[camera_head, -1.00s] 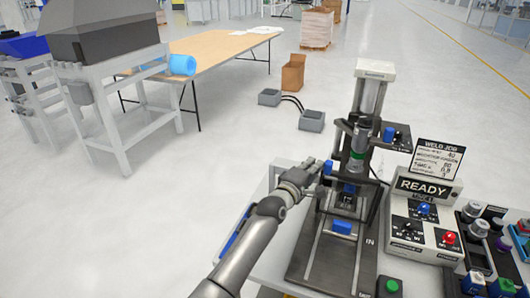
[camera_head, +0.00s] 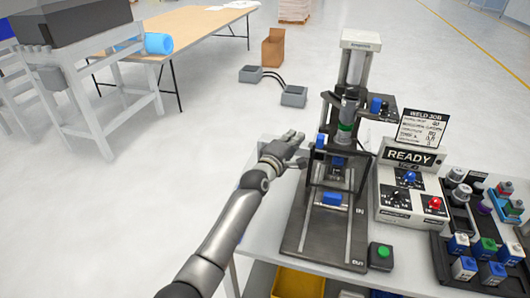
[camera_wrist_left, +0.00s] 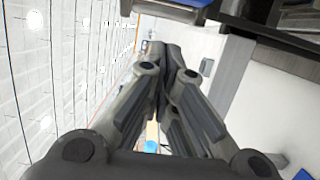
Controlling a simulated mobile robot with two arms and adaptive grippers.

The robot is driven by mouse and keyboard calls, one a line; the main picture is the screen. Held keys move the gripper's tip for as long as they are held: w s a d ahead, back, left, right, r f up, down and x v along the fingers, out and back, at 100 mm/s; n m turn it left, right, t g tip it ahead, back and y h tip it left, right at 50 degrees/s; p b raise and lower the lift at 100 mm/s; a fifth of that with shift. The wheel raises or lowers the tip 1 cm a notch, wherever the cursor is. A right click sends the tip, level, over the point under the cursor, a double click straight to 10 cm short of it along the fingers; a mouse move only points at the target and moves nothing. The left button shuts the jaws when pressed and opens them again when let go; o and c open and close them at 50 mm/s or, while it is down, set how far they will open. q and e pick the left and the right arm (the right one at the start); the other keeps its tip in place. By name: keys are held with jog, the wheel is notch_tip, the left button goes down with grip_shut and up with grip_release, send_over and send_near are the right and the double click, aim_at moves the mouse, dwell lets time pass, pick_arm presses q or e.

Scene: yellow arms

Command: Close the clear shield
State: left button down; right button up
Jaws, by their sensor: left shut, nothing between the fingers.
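The welding press (camera_head: 345,120) stands on the table with a dark-edged frame around its lower middle. The clear shield (camera_head: 338,172) seems to be in this frame; its see-through panel is hard to make out, and I cannot tell how far it is closed. A blue block (camera_head: 320,141) is at the frame's upper left, and a blue part (camera_head: 332,198) is low in front. My left gripper (camera_head: 302,148) is shut and empty, just left of the frame, seemingly apart from it. In the left wrist view its fingers (camera_wrist_left: 163,50) are together. My right gripper is not in view.
The control box (camera_head: 408,185) reading READY stands right of the press, with a sign above it. A green button (camera_head: 383,251) is in front. Trays of coloured parts (camera_head: 480,250) fill the table's right. Open floor lies left of the table.

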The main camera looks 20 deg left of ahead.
pick_arm(q)
jog(key=shift+a+b+v, duration=0.2)
jog(key=shift+b+v, duration=0.55)
jog(key=shift+v, duration=4.4)
jog(key=s+a+f+m+g+y, duration=0.2)
jog(key=s+f+m+g, duration=0.7)
jog(key=s+f, duration=0.9)
jog(key=s+a+f+m+g+y, duration=0.1)
jog(key=s+a+m+g, duration=0.25)
jog(key=s, duration=0.75)
jog(key=s+a+f+m+g+y, duration=0.1)
jog(key=s+a+m+g+y, duration=0.2)
jog(key=s, duration=0.9)
notch_tip(320, 180, down, 26)
jog(key=m+h+b, duration=0.1)
jog(key=m, duration=0.1)
jog(key=s+a+f+b, duration=0.1)
jog(key=s+a+f, duration=0.1)
jog(key=s+f, duration=1.5)
jog(key=shift+s+a+f+g, duration=0.25)
jog(key=shift+f+g, duration=0.2)
jog(key=shift+f, duration=0.25)
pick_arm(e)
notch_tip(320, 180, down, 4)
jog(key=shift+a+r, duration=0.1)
